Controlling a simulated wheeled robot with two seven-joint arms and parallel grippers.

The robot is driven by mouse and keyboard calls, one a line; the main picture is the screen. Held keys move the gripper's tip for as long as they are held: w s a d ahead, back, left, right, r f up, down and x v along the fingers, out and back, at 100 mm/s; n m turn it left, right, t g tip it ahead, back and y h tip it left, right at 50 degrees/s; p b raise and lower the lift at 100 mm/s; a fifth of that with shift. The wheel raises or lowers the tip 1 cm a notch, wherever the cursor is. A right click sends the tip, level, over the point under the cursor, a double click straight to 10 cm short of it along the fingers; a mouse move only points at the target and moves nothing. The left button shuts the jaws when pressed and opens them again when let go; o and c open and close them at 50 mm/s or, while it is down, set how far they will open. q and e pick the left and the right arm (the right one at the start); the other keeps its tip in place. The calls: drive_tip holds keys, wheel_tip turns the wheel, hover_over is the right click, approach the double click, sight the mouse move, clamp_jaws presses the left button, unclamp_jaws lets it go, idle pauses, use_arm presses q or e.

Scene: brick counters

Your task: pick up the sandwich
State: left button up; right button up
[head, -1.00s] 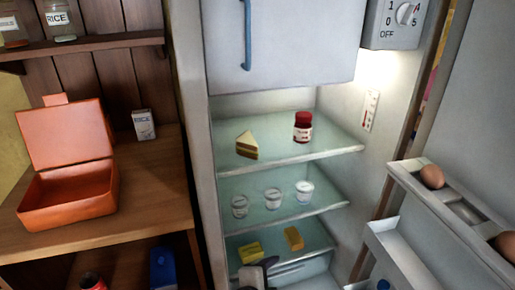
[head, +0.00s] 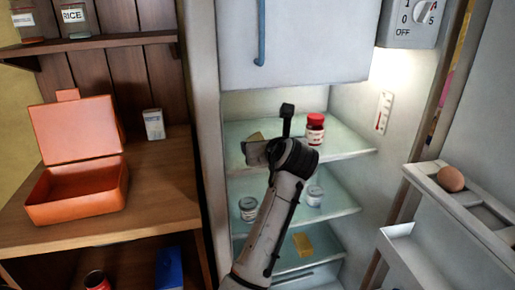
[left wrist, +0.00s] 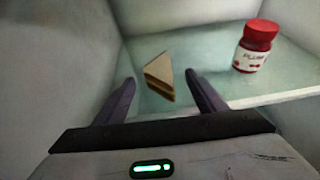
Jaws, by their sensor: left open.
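The sandwich (left wrist: 161,78) is a triangular wedge with a pale top and brown-yellow side. It lies on the top glass shelf of the open fridge. In the head view the sandwich (head: 256,136) is mostly hidden behind my left gripper (head: 250,143). In the left wrist view my left gripper (left wrist: 160,95) is open, with one finger to each side in the picture and the sandwich showing between them, a little beyond the tips. Nothing is held. My right gripper is not in view.
A red-capped jar (head: 315,128) stands right of the sandwich; it also shows in the left wrist view (left wrist: 256,46). The fridge's left wall is close. An open orange lunchbox (head: 77,193) sits on the wooden counter (head: 165,200).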

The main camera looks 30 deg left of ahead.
use_arm(q)
drive_tip(key=b+x, duration=0.1)
drive_tip(key=x, duration=0.6)
drive_tip(key=shift+s+a, duration=0.1)
drive_tip(key=shift+s, duration=0.05)
drive_tip(key=c, duration=0.7)
